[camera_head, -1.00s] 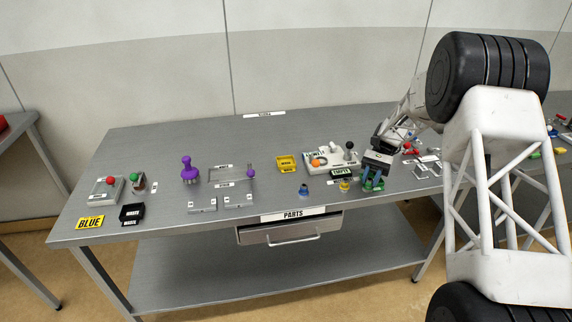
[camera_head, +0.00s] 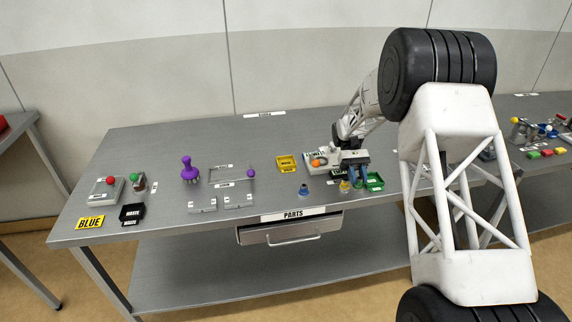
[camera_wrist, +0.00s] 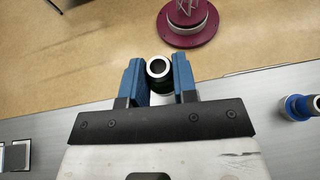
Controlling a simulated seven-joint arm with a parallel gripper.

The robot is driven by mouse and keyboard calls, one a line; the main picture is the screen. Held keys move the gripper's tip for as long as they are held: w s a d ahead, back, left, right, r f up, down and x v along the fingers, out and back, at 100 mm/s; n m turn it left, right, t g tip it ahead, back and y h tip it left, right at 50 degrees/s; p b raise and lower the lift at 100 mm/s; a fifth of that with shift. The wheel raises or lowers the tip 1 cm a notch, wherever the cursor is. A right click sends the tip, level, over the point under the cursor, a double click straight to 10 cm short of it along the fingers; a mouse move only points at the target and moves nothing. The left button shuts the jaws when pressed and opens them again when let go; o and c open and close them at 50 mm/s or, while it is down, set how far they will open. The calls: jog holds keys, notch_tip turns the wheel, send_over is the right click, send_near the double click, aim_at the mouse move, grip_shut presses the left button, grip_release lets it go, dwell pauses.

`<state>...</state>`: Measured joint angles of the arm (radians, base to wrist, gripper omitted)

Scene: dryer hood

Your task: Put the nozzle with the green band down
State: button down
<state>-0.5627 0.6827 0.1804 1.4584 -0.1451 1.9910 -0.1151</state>
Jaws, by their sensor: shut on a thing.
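My gripper (camera_head: 358,182) has blue fingers and is shut on the nozzle with the green band, over the front part of the table. In the wrist view the nozzle (camera_wrist: 159,68) stands between the two fingertips (camera_wrist: 158,82), with its pale open ring towards the camera and a dark green body below. Whether its foot touches the table cannot be told. A blue nozzle (camera_head: 304,190) stands to the left; it also shows at the right of the wrist view (camera_wrist: 298,107). A yellow nozzle (camera_head: 344,186) stands just left of my gripper.
A green tray (camera_head: 375,182) lies close to the right of my fingers. A yellow tray (camera_head: 286,163) and a grey control box with an orange button (camera_head: 316,163) are behind. The table's front edge, with the PARTS label (camera_head: 293,215), is near. Bare tabletop lies between blue and yellow nozzles.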

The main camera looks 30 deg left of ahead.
jog(key=a+n+t+h, duration=0.2)
jog(key=n+t, duration=0.1)
jog(key=s+a+n+t+h, duration=0.1)
jog(key=n+t, duration=0.1)
jog(key=shift+a+r+h, duration=0.1)
jog(key=shift+r+h, duration=0.2)
jog(key=shift+h, duration=0.1)
jog(key=a+r+n+t, duration=0.2)
jog(key=a+n+t, duration=0.3)
jog(key=n+t, duration=0.25)
notch_tip(320, 180, up, 3)
jog(key=n+t+y, duration=1.1)
jog(key=n, duration=0.3)
send_over(284, 164)
jog(key=shift+d+f, duration=0.1)
jog(key=shift+f, duration=0.05)
jog(key=shift+f, duration=3)
jog(key=shift+f, duration=1.85)
